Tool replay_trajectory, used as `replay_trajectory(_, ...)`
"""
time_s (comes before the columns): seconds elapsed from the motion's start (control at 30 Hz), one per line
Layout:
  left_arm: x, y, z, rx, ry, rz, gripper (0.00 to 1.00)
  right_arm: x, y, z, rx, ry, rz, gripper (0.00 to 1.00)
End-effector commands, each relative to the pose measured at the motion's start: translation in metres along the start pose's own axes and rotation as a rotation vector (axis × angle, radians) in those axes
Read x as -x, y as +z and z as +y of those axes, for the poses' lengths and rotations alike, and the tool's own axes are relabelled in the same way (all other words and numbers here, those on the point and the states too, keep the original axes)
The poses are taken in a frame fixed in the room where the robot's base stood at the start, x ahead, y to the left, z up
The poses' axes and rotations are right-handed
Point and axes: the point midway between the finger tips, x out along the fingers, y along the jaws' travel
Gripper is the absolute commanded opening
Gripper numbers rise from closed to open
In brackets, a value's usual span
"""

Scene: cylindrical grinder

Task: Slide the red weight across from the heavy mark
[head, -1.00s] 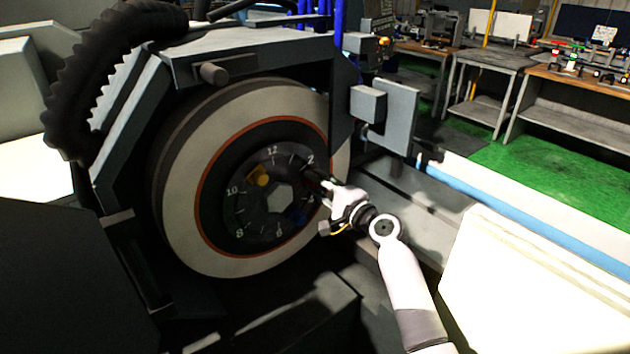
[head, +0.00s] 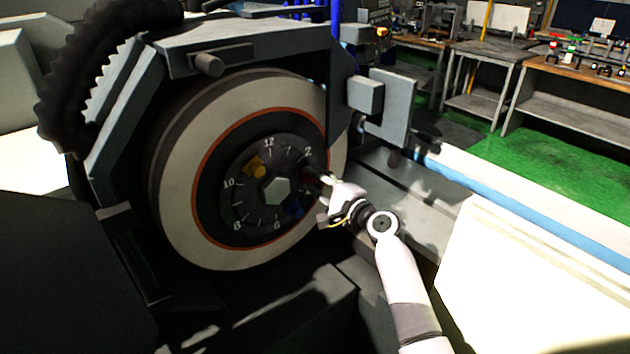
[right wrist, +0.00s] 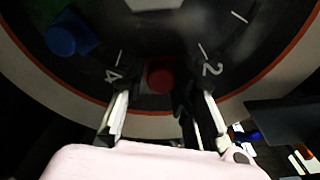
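The red weight (right wrist: 159,76) sits on the dark numbered dial between the 4 and the 2 in the right wrist view. My right gripper (right wrist: 155,100) has its two fingers apart, one on each side of the red weight; whether either finger touches it is unclear. In the head view my right gripper (head: 322,178) is at the dial's right side and mostly hides the red weight. A yellow weight (head: 253,165) is near the dial's upper left, and a blue weight (head: 293,209) is at lower right. I cannot make out a heavy mark. My left gripper is not in view.
The dial is set in a large pale grinding wheel (head: 180,190) with an orange ring, under a grey guard (head: 250,45). A grey block on a plate (head: 392,105) stands right of the wheel. A bright panel (head: 530,270) lies at lower right.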

Motion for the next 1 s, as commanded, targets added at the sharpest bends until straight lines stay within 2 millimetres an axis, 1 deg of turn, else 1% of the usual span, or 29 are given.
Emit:
replay_trajectory(0.03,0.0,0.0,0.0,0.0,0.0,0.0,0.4,0.0,0.0,0.0,0.0,0.0,0.0,0.33)
replay_trajectory(0.2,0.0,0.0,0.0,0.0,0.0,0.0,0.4,0.0,0.0,-0.001,0.001,-0.001,0.0,0.42)
replay_trajectory(0.47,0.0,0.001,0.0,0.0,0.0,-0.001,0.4,0.0,0.0,-0.001,0.001,-0.002,0.0,0.42)
replay_trajectory(0.57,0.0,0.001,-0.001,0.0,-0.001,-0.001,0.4,0.005,0.0,-0.001,0.002,-0.003,0.001,0.42)
replay_trajectory(0.67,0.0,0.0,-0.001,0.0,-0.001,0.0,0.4,0.017,-0.001,-0.001,0.002,-0.003,0.001,0.42)
replay_trajectory(0.8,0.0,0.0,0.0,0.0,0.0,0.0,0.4,0.04,-0.001,0.0,0.002,-0.002,0.002,0.42)
replay_trajectory(1.0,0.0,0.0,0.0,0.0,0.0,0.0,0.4,0.067,-0.001,0.0,0.001,-0.001,0.001,0.42)
